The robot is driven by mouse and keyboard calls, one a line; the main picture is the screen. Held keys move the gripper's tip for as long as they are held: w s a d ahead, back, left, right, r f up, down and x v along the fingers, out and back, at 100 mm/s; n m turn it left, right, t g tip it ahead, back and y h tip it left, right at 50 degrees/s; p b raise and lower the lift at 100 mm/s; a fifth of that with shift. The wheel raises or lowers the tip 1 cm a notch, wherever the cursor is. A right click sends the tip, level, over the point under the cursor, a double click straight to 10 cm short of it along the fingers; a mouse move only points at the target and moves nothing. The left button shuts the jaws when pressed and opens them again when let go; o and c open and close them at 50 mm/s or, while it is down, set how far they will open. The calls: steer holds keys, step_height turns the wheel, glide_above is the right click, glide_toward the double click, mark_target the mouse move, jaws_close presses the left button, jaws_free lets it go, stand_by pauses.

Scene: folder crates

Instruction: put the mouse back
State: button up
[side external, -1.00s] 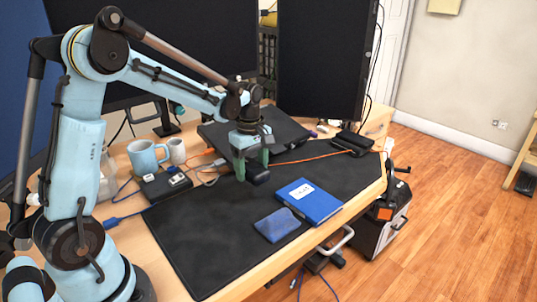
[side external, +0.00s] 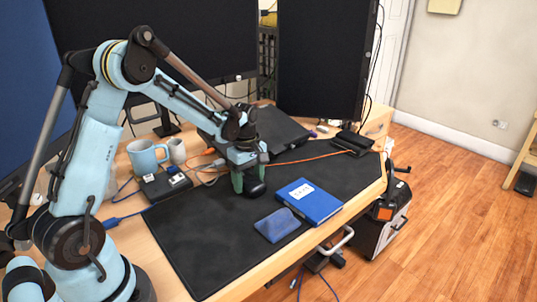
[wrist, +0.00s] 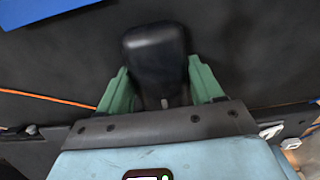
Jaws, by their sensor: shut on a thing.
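A black mouse (side external: 254,189) is between the green fingers of my gripper (side external: 250,180), low over the dark desk mat (side external: 200,245). I cannot tell for sure whether it touches the mat. In the wrist view the mouse (wrist: 155,55) lies between the two green fingertips of my gripper (wrist: 158,82), with its far part sticking out beyond them. My gripper is shut on the mouse.
A blue book (side external: 310,202) with a white label and a smaller blue notebook (side external: 277,225) lie on the mat to the right. A black laptop-like slab (side external: 270,132) is behind. Blue mug (side external: 146,157) and small boxes (side external: 165,183) stand left. The mat's front is clear.

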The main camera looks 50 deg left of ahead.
mark_target(249, 178)
steer(key=o, duration=1.2)
steer(key=shift+r, duration=0.1)
step_height(249, 178, up, 11)
steer(key=shift+s+d+r+m+t, duration=0.35)
steer(key=shift+s+d+m+t, duration=0.85)
steer(key=shift+s+d+m, duration=1.4)
steer(key=shift+s+d+r+m+t, duration=0.4)
steer(key=shift+s+d+m+t, duration=1.25)
steer(key=shift+m, duration=1.75)
steer(key=shift+s+d+r+m+t, duration=0.35)
steer(key=shift+s+d+m+t, duration=0.4)
steer(key=shift+s+d+m, duration=1.6)
steer(key=shift+w+d+m, duration=0.25)
steer(key=shift+w+m, duration=0.2)
steer(key=shift+m, duration=0.2)
